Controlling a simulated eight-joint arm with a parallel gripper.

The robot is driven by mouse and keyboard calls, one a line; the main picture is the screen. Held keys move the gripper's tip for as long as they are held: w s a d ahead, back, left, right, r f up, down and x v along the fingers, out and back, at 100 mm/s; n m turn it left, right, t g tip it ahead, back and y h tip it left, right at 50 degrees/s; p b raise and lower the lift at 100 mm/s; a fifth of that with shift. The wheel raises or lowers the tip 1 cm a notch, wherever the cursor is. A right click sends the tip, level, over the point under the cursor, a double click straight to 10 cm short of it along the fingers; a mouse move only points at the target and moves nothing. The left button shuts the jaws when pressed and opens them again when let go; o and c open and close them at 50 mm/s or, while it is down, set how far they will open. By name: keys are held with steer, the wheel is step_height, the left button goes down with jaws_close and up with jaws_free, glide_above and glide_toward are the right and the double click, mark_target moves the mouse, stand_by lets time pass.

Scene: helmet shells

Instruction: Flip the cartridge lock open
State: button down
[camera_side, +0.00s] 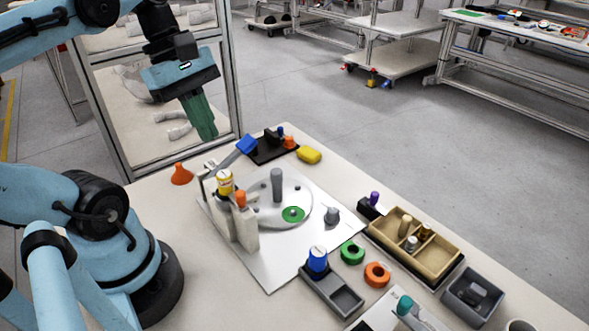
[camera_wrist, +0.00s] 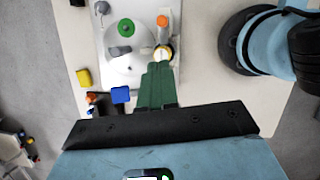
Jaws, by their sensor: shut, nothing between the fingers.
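A metal plate (camera_side: 270,268) holds a round grey disc (camera_side: 268,218) with a grey post and a green ring. At its left edge stand pale blocks, a yellow-and-white cartridge (camera_side: 225,183) and an orange knob (camera_side: 240,199). A lever with a blue end (camera_side: 246,144) slants up beside the cartridge; it looks like the lock. In the wrist view the blue end (camera_wrist: 120,94) lies left of my fingers, and the cartridge (camera_wrist: 163,56) lies just beyond their tips. My gripper (camera_side: 208,136), with green fingers, is shut and empty, above and apart from the plate. It also shows in the wrist view (camera_wrist: 158,68).
An orange funnel (camera_side: 181,174), a yellow block (camera_side: 309,155) and a black holder (camera_side: 270,149) stand at the back. A tan divided tray (camera_side: 382,238), green and orange rings, and a grey bin (camera_side: 470,312) fill the right. The air around my gripper is free.

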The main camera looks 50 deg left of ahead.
mark_target(238, 196)
steer(key=shift+s+d+r+n+h, duration=0.1)
steer(key=shift+s+r+n+h, duration=0.35)
steer(key=shift+r+n, duration=0.35)
steer(key=shift+f, duration=0.2)
steer(key=x, duration=1)
steer(key=shift+s, duration=0.15)
steer(key=shift+d, duration=1.2)
